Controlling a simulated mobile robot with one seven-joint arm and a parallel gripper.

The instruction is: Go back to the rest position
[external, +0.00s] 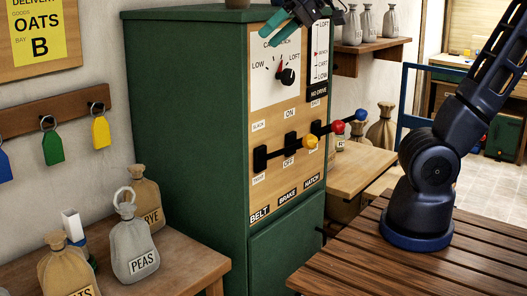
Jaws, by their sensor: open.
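My gripper (296,20) is at the top of the picture, in front of the upper part of the green control cabinet (185,130). Its teal fingers are spread and nothing shows between them. Part of the gripper and the arm above it are cut off by the top edge. My arm's base stands on the slatted wooden table at the right. Below the gripper, the dial (287,76) has a black knob and a red pointer aimed up, between LOW and LOFT.
Levers with yellow (312,142), red (338,127) and blue (360,115) knobs stick out from the cabinet front. Sacks marked PEAS (133,245) and RYE (146,192) stand on the left bench. Coloured tags (53,147) hang on the wall. A shelf (370,52) holds grey sacks.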

